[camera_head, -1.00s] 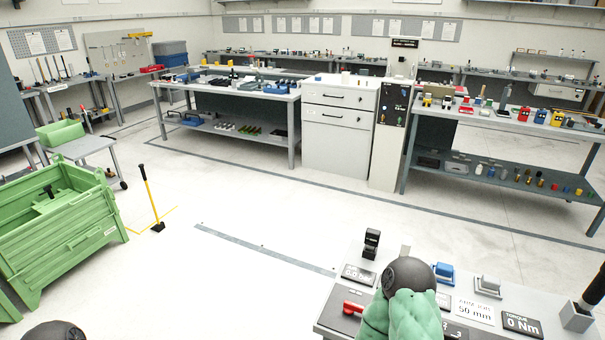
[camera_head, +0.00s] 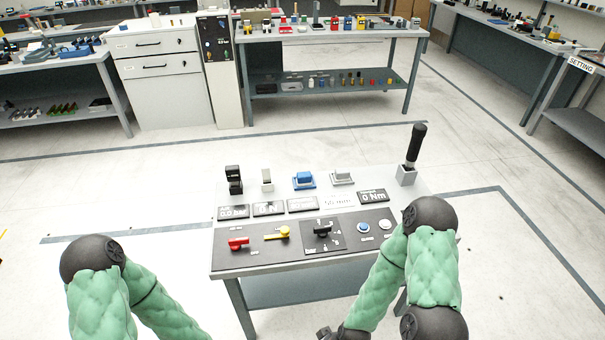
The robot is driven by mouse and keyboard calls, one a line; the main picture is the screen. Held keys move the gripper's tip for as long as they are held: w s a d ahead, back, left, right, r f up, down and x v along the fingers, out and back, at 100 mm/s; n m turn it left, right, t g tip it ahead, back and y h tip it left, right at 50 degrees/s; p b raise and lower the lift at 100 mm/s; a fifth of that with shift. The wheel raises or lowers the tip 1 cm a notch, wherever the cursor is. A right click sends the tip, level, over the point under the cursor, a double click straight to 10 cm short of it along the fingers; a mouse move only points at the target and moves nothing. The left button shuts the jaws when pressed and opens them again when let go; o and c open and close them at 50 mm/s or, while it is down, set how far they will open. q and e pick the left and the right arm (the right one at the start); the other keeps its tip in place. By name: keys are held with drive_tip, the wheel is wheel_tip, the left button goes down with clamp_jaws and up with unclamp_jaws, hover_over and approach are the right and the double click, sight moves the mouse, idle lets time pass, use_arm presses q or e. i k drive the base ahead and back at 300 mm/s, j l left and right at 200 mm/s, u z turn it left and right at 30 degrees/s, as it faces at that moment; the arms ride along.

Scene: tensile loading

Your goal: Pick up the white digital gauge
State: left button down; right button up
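Several small devices stand in a row along the back of the grey control table. One is a low white device (camera_head: 342,177) on a pale base. Another is a narrow upright whitish device (camera_head: 266,181). They are too small to tell which is the white digital gauge. A blue device (camera_head: 304,180) stands between them, and a black device (camera_head: 234,180) stands at the left end. Both my arms are in front of the table, in green covers.
The control table (camera_head: 225,262) has a red lever (camera_head: 238,244), a yellow lever (camera_head: 278,233), a black rotary switch (camera_head: 321,231) and two buttons in front. A tall black-handled lever (camera_head: 412,150) rises at its back right. A workbench (camera_head: 330,36) stands behind. Floor between is clear.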

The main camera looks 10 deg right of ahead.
sight(266, 169)
drive_tip(key=i+l+u, duration=0.1)
drive_tip(key=l+u, duration=1.05)
drive_tip(key=k+l, duration=0.05)
